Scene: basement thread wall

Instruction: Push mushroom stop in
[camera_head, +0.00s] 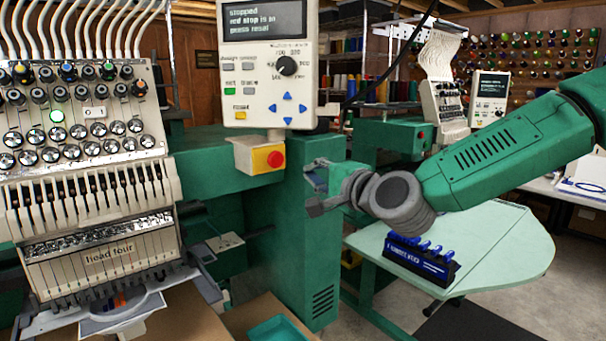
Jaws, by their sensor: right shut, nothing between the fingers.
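The red mushroom stop (275,159) sits on a yellow plate on the cream box (258,155) below the control panel (268,65). The panel's screen (262,20) reads that it is stopped, the red stop is in and to press reset. My right gripper (315,206) is shut and empty. It shows to the right of and lower than the red stop, apart from it in the picture, in front of the green machine body. The stop is not covered by the gripper. My left gripper is not in view.
The embroidery head (90,170) with several needles and knobs fills the left. The panel has a dial, blue arrow buttons and a yellow button (240,115). A pale green table (510,250) with a dark blue rack (420,258) stands at the right.

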